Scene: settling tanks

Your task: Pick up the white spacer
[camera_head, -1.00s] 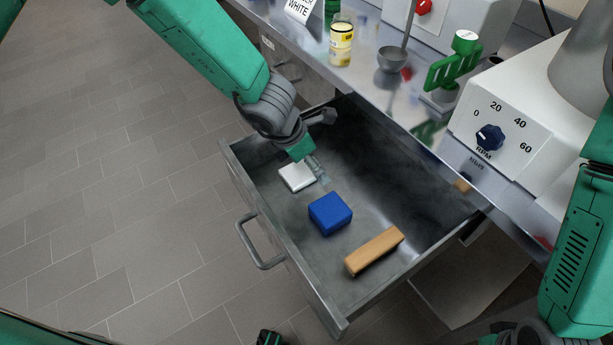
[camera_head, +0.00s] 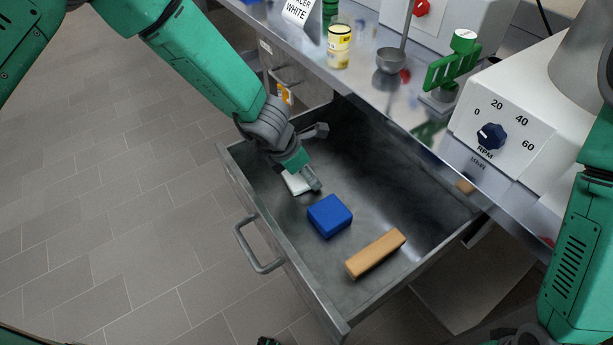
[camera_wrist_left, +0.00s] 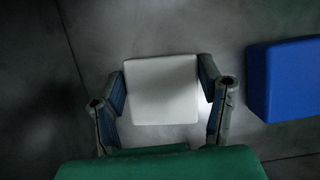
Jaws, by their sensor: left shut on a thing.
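The white spacer (camera_head: 296,182) is a flat white block in the open drawer, near its left end. In the head view my left gripper (camera_head: 312,185) reaches down over it and hides part of it. In the left wrist view the spacer (camera_wrist_left: 162,88) sits between the two fingers of my left gripper (camera_wrist_left: 163,100), with a finger against each side. The gripper is shut on it. I cannot tell whether the spacer is clear of the drawer floor.
A blue block (camera_head: 329,215) lies in the drawer (camera_head: 291,259) right of the spacer; it also shows in the left wrist view (camera_wrist_left: 288,78). An orange-brown bar (camera_head: 375,253) lies farther right. The counter above holds a yellow jar (camera_head: 339,38), a ladle (camera_head: 391,60) and a dial machine (camera_head: 510,130).

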